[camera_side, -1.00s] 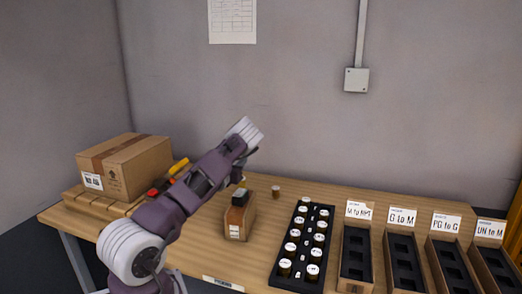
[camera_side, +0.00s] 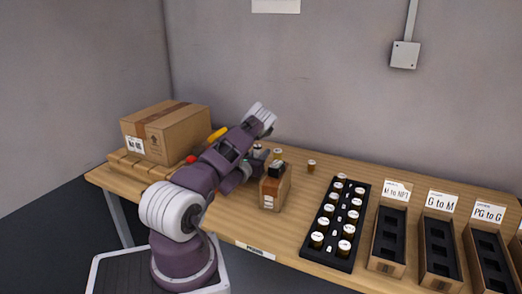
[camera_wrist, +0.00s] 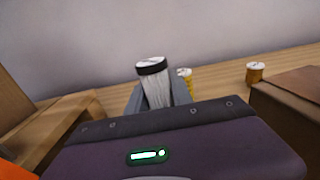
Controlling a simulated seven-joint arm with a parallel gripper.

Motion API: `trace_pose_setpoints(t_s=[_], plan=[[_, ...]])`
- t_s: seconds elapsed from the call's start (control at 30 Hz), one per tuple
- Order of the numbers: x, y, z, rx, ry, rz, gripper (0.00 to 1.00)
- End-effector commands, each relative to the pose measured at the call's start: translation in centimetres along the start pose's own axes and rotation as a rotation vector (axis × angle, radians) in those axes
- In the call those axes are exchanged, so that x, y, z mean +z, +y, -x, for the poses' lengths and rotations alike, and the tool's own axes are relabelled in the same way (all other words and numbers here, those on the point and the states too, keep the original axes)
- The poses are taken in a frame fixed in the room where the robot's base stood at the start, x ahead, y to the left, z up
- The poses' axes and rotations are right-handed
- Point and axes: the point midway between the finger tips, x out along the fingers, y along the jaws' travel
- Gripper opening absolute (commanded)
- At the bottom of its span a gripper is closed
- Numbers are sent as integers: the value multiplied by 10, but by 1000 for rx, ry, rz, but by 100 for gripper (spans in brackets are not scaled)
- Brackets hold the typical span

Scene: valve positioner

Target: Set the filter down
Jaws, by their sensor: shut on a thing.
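The filter (camera_wrist: 155,88) has a pale, ribbed body and a black band with a white top. In the wrist view it stands roughly upright between the grey fingers of my gripper (camera_wrist: 157,97), which is shut on it. The filter's lower end is hidden behind the gripper body, so I cannot tell whether it touches the table. In the side view my arm covers most of the gripper, just left of a small open cardboard box (camera_side: 270,193).
The wooden table (camera_side: 290,220) carries a large carton (camera_side: 175,135) on the left. A black tray (camera_side: 322,252) of several capped jars and labelled bins (camera_side: 390,232) are on the right.

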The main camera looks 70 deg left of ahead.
Motion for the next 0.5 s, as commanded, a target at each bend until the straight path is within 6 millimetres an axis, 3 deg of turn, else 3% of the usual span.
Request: trace_pose_setpoints(t_s=[0.5], plan=[[-4, 0, 0, -1, 0, -1, 0]])
